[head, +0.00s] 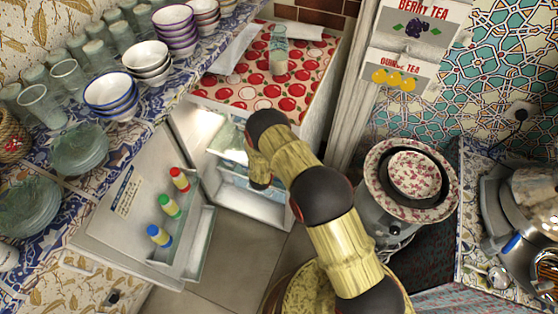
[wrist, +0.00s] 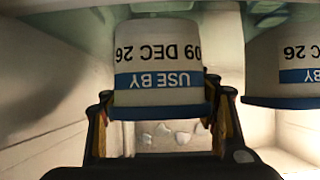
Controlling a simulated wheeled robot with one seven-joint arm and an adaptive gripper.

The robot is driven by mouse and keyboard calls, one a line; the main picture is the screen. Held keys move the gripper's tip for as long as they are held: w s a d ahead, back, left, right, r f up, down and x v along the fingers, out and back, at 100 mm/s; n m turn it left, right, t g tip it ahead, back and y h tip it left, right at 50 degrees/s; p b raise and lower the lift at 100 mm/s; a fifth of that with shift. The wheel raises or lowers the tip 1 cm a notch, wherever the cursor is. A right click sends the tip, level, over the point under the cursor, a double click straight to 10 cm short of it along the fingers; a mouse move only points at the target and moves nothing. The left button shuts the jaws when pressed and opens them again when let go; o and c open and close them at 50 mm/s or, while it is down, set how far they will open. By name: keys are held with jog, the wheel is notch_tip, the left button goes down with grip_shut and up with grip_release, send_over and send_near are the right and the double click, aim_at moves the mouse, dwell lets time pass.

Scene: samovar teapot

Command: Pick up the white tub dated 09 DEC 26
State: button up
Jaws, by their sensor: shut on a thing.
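The white tub dated 09 DEC 26 (wrist: 160,50) appears upside down in the wrist view, with its date and a blue USE BY band facing the camera. My gripper (wrist: 165,112) is shut on this tub, one finger on each side. A second white tub (wrist: 283,55) with a blue band is at the right edge, apart from the first; its label is cut off, and only the end, 26, reads clearly. In the head view my arm reaches into the open fridge (head: 245,195), and my gripper and the held tub are hidden behind the arm.
A glass (head: 278,50) stands on the cherry-patterned top (head: 245,90).

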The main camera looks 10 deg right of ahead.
jog(key=shift+c, duration=0.8)
